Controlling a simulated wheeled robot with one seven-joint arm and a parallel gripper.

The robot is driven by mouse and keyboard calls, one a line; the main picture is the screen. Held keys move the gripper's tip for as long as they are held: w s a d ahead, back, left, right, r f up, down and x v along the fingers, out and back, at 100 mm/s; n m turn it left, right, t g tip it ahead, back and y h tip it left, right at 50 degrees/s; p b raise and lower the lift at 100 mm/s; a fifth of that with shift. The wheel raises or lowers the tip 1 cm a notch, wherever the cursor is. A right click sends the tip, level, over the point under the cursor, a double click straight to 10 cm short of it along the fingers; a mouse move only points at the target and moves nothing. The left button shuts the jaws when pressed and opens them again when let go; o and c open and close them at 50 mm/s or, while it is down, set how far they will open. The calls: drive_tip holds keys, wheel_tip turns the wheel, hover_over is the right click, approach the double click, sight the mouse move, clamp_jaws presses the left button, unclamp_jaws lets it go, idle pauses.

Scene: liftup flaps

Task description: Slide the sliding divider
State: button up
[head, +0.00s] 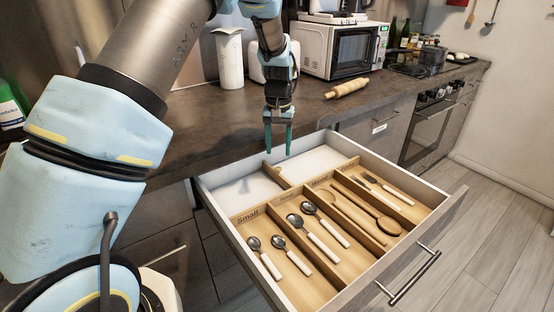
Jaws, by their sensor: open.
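An open drawer (246,240) holds a wooden cutlery organiser with long compartments. At its back is a white-bottomed space, crossed by a short wooden divider (277,176) that looks like the sliding divider. Bare white floor shows to its left (245,195) and to its right (318,160). My gripper (278,151) points down above the drawer's back edge, near the far end of this divider. Its two dark green fingers are apart with nothing between them. It appears clear of the divider, though the exact gap cannot be told.
Several spoons (319,224), a wooden spoon (388,225) and small utensils (388,188) lie in the front compartments. A rolling pin (347,88), paper towel roll (230,60) and microwave (340,48) stand on the counter behind. The drawer handle (414,278) faces open floor.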

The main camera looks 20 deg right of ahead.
sight(278, 168)
wheel_tip(278, 168, down, 6)
drive_tip(key=shift+s+r+p, duration=0.1)
drive_tip(key=shift+p, duration=0.35)
drive_tip(key=shift+c, duration=0.2)
clamp_jaws()
drive_tip(key=shift+a, duration=0.1)
idle(1.0)
